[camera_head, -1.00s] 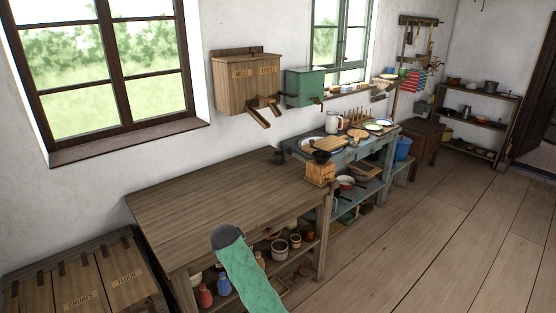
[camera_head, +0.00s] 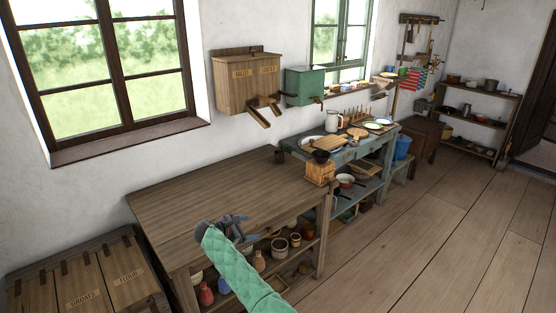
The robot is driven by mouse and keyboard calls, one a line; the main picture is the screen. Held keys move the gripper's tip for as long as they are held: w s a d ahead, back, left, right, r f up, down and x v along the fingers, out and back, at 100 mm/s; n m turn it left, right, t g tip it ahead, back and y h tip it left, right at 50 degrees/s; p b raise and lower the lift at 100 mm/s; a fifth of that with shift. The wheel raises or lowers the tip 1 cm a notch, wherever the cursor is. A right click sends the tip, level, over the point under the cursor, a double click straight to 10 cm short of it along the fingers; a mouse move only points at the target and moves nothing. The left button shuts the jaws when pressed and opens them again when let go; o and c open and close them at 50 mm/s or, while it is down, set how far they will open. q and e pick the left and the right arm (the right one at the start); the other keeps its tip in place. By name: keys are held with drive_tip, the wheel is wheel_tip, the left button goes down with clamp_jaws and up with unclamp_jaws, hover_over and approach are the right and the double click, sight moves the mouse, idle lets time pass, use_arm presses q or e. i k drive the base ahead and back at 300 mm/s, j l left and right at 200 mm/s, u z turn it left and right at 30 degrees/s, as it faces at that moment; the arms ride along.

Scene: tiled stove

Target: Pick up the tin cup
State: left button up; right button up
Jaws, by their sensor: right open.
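My right gripper (camera_head: 256,228) shows at the front edge of the table, at the end of a green-sleeved arm. It is open and appears empty, its fingers pointing right. It is apart from the cup, nearer to me and lower in the picture. My left gripper is not in the picture.
A wooden box (camera_head: 320,172) and a dark bowl (camera_head: 321,156) are right of the cup. A blue-grey bench (camera_head: 345,155) carries dishes and a white jug (camera_head: 332,121). Jars crowd the shelf below the table. The tabletop is otherwise clear. Wooden dispensers (camera_head: 247,83) hang above.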

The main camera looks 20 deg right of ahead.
sight(277, 157)
drive_tip(key=i+l, duration=0.45)
drive_tip(key=i, duration=0.15)
drive_tip(key=i+l, duration=0.45)
drive_tip(key=i, duration=0.15)
drive_tip(key=i+l, duration=0.4)
drive_tip(key=i, duration=0.2)
